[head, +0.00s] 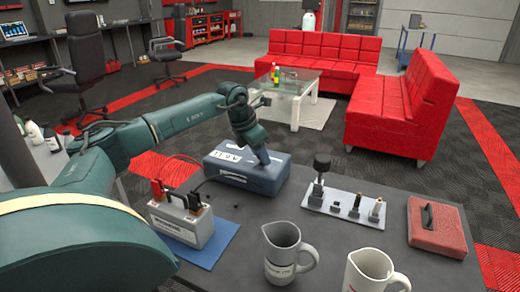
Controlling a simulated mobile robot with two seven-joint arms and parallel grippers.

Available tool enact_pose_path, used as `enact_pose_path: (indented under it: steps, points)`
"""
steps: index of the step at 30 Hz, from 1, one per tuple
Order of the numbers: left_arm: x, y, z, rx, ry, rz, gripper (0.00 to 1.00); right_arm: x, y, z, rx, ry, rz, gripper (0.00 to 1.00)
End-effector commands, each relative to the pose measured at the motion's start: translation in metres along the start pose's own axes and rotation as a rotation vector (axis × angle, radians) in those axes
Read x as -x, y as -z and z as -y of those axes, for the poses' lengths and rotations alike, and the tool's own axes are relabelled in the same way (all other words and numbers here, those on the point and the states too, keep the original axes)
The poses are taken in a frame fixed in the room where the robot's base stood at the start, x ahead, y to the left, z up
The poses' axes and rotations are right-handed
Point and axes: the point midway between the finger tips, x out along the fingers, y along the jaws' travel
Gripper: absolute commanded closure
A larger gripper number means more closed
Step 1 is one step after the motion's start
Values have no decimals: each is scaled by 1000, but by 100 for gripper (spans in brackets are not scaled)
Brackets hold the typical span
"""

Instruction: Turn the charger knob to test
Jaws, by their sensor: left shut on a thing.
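The charger (230,173) is a blue-grey box on the dark workbench, with white markings on its top. My left arm reaches in from the left, and its gripper (263,158) points down onto the right part of the charger's top. The gripper is shut on the charger knob, which it hides, so I cannot read the knob's setting. A grey battery (183,228) stands in front on a blue mat (215,243), with red and black clamps on it and cables toward the charger. My right gripper is not in view.
A white tray (342,210) with small parts and a black-topped tool lies right of the charger. A red case (437,228) is at the far right. Red sofas (402,110) and a glass table (283,84) are beyond.

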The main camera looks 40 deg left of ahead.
Motion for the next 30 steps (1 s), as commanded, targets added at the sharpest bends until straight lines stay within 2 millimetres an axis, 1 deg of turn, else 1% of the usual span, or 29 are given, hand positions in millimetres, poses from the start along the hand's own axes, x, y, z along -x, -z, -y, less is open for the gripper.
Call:
enact_pose_path:
  steps: [1,6,15,21,30]
  points:
    - [2,-1,-1,-32,15,1,83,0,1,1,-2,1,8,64]
    - [2,-1,-2,-150,65,1,83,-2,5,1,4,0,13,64]
    - [1,-2,-3,-284,118,2,83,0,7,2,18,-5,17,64]
    - [1,-1,-4,-320,130,1,83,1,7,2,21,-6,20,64]
    - [0,-1,-4,-327,132,1,83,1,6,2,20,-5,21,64]
